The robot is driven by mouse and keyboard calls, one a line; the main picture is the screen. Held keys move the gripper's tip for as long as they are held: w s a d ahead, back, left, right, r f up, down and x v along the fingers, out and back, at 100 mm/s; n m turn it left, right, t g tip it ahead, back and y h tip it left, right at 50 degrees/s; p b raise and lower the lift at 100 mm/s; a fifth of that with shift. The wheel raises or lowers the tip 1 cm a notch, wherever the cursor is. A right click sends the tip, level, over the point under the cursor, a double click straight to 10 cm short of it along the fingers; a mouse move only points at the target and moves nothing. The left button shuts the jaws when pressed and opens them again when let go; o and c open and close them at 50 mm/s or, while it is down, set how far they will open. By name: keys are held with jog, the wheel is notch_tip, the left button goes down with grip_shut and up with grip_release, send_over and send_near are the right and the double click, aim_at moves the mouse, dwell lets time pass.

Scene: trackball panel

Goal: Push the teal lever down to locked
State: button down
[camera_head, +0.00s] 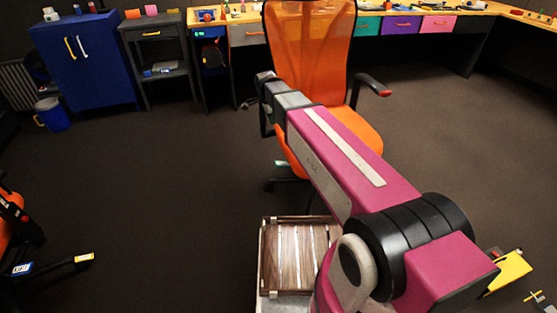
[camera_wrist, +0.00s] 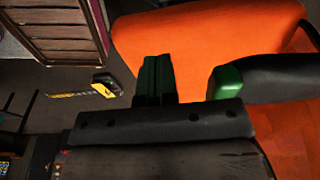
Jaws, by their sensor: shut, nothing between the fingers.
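I cannot make out a teal lever for certain in either view. My gripper (camera_wrist: 157,80) shows in the wrist view as two dark green fingers side by side, shut and with nothing between them. Right of the fingers, apart from them, is a green block-like end (camera_wrist: 225,80) beside a black padded part; I cannot tell whether it belongs to the chair. In the head view my arm reaches forward to the orange chair, and the fingertips are not clearly seen there.
The orange chair (camera_head: 309,45) stands close to my arm's end; its orange surface (camera_wrist: 200,40) fills much of the wrist view. A slatted wooden crate (camera_head: 299,260) lies on the floor nearby. A blue cabinet (camera_head: 88,60) and workbenches line the back.

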send_over(277, 164)
jog(key=d, duration=0.1)
notch_tip(277, 164, down, 20)
jog(key=shift+w+f, duration=0.1)
jog(key=shift+w, duration=0.05)
jog(key=shift+a+f, duration=0.2)
jog(key=shift+f, duration=0.35)
jog(key=shift+a+f, duration=0.2)
jog(key=shift+f, duration=0.3)
jog(key=shift+s+a+f, duration=0.2)
jog(key=shift+f, duration=0.45)
